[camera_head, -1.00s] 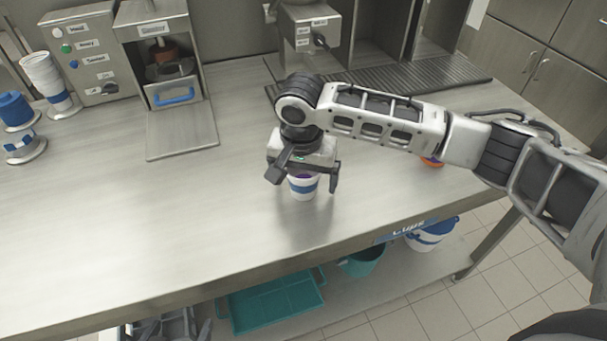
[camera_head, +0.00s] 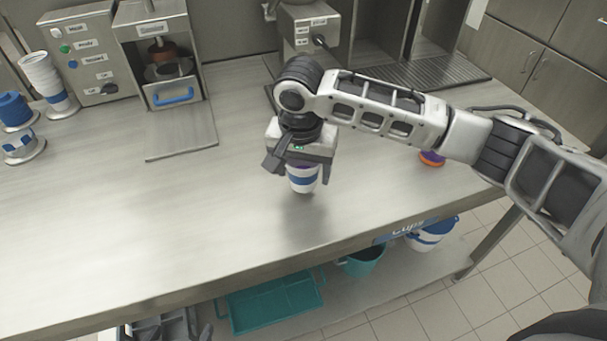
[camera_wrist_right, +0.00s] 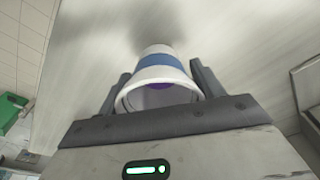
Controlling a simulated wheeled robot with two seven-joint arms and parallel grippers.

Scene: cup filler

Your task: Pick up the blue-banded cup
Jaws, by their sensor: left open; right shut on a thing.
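The blue-banded cup (camera_head: 303,181) is white with a blue stripe and is held upright in my right gripper (camera_head: 301,172), a little above the steel counter, with a shadow under it. In the right wrist view the cup (camera_wrist_right: 164,62) sits between the two fingers of the right gripper (camera_wrist_right: 160,80), with purple showing inside its rim. My left gripper (camera_head: 165,330) is at the bottom left edge of the head view, below the counter front, open and partly cut off.
A dispenser (camera_head: 158,65) with a blue handle stands at the back. Cup stacks (camera_head: 42,78) and blue lids (camera_head: 14,110) are at the left. An orange and purple item (camera_head: 431,158) is behind my right arm. The counter's left and middle (camera_head: 130,215) are clear.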

